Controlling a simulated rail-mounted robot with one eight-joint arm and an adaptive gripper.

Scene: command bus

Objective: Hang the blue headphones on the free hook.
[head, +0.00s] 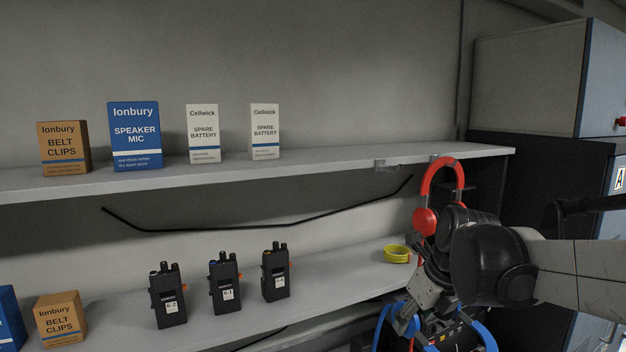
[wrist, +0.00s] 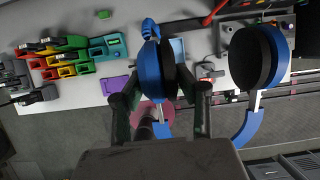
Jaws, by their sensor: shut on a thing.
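The blue headphones (head: 481,332) are low at the right in the head view, partly hidden by my gripper (head: 415,322). In the wrist view my gripper (wrist: 168,100) is shut on one ear cup of the blue headphones (wrist: 150,72), between its two fingers. The other cup and part of the blue band show to the right. Red headphones (head: 441,168) hang at the right end of the upper shelf's front edge, partly behind my arm. A small grey bracket (head: 382,164) on the shelf edge, left of them, looks bare; its hook shape is hard to make out.
The upper shelf (head: 330,160) carries several boxes. Three radios (head: 224,282) and a yellow ring (head: 397,254) stand on the lower shelf. A black cable (head: 250,228) droops between the shelves. A dark cabinet (head: 520,180) stands at the right. The wrist view shows a cluttered desk (wrist: 215,70).

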